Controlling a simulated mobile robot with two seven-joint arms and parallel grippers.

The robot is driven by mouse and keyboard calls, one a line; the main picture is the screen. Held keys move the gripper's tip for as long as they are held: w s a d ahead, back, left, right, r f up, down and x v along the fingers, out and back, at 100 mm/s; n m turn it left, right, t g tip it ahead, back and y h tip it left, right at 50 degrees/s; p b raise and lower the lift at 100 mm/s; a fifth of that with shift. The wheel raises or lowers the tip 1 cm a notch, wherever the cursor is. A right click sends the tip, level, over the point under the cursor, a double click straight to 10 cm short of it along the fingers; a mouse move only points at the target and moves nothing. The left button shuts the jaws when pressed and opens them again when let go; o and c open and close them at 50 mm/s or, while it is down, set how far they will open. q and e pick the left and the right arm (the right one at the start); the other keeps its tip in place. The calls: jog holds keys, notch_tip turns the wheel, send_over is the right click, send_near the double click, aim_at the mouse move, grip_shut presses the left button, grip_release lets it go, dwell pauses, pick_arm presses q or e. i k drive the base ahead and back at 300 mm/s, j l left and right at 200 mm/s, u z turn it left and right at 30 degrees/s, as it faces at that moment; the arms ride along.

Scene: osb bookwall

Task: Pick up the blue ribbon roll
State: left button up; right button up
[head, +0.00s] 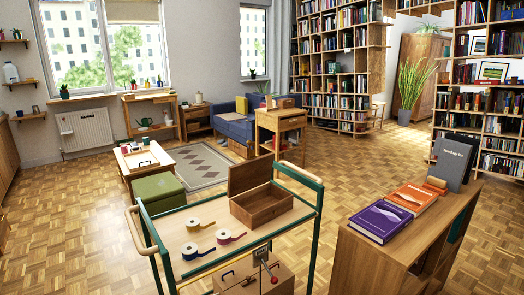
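The blue ribbon roll (190,251) lies on the top shelf of a green-framed trolley (172,228), near its front left edge. Its loose end stretches to the right along the shelf. A red ribbon roll (224,237) with a purple-looking tail lies behind and to its right. A whitish ribbon roll (194,224) lies further back. The rolls are apart from each other. Neither of my grippers is in view.
An open wooden box (262,205) stands on the right of the trolley shelf. Green rails and wooden handles rise at the trolley's ends. A wooden case (285,281) is below. A wooden cabinet (365,262) with books (381,221) stands to the right. Parquet floor is clear between them.

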aim_at(189, 251)
jog(key=k, duration=0.6)
jog(key=k+z, duration=0.4)
jog(key=k+l+z, duration=0.15)
jog(key=z, duration=0.2)
jog(key=j+z, duration=0.15)
jog(key=z, duration=0.2)
jog(key=j+z, duration=0.15)
jog(key=z, duration=0.2)
jog(key=j+z, duration=0.15)
jog(key=z, duration=0.2)
jog(key=i+j, duration=0.1)
jog(key=j, duration=5.25)
